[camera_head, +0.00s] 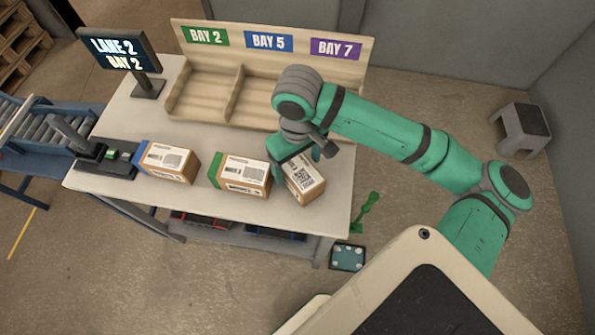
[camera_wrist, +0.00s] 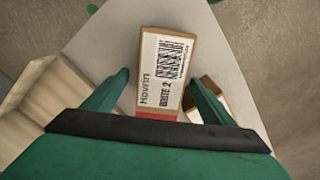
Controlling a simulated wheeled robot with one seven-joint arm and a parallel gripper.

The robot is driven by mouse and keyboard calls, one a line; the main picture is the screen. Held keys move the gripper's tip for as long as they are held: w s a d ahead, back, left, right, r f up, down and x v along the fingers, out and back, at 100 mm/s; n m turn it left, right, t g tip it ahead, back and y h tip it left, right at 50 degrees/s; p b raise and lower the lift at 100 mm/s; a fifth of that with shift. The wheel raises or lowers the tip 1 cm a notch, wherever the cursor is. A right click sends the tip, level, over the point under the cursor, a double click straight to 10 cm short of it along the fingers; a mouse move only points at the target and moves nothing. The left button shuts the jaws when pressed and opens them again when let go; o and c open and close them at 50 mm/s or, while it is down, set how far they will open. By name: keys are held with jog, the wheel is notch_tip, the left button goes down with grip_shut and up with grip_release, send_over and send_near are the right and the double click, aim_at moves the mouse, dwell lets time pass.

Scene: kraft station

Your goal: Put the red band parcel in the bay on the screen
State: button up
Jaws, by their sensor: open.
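The red band parcel (camera_head: 306,180) is a brown box with a white label at the table's right end. Its red band (camera_wrist: 157,116) shows at its near end in the wrist view. My gripper (camera_wrist: 160,79) is open, with a finger on each side of the parcel's near part; I cannot tell whether they touch it. In the head view my gripper (camera_head: 303,155) is over the parcel's far end and hides its band. The screen (camera_head: 120,50) reads "LANE 2" and "BAY 2". The Bay 2 compartment (camera_head: 206,90) is the rack's left one and looks empty.
A green band parcel (camera_head: 243,174) stands just left of the red one, and a blue band parcel (camera_head: 166,160) farther left. The rack (camera_head: 237,99) also has signs for Bay 5 and Bay 7. A scanner stand (camera_head: 105,158) is at the table's left.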

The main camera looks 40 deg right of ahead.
jog(key=shift+a+f, duration=0.15)
jog(key=shift+f, duration=2.15)
jog(key=c, duration=1.5)
jog(key=shift+r, duration=0.1)
